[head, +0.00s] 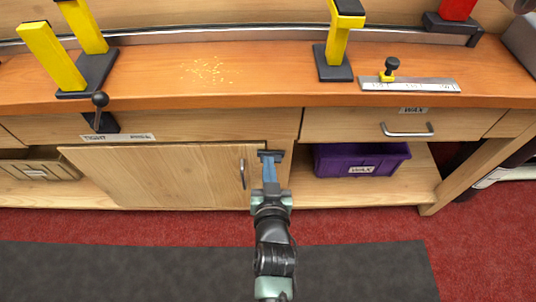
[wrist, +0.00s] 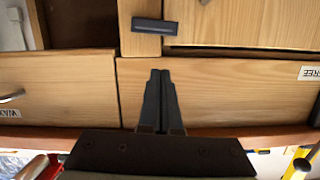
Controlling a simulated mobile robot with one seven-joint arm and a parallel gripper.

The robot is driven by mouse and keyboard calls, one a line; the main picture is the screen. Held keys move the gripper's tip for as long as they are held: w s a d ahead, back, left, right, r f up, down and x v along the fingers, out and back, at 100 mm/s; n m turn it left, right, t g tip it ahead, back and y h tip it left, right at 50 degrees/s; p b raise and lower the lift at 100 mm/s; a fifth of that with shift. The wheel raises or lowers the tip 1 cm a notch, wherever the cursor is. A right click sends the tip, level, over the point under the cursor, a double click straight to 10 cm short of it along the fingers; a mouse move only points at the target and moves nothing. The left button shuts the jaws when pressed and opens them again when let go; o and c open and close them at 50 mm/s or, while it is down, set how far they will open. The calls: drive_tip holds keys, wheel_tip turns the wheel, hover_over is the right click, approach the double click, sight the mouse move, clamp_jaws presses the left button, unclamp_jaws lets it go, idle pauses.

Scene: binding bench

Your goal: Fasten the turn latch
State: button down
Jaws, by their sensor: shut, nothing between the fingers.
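The turn latch (head: 277,153) is a small dark bar on the wooden post right of the cabinet door (head: 160,175). In the wrist view the latch (wrist: 154,26) lies nearly level across the post, and one end overlaps the edge of the door (wrist: 240,22). My gripper (head: 269,166) is in front of the post by the latch in the head view, partly covering the area below it. In the wrist view my gripper (wrist: 160,72) has its fingers together and empty, with a gap in the picture between fingertips and latch. Contact cannot be told.
The door has a metal handle (head: 242,174). A purple bin (head: 362,159) stands on the open shelf to the right. A wooden drawer (head: 350,124) is above it. A dark lever with a ball knob (head: 100,99) stands up at the bench front, left. The floor in front is clear.

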drive_tip(key=p+v, duration=0.1)
drive_tip(key=v, duration=0.5)
drive_tip(key=shift+s, duration=0.1)
idle(0.4)
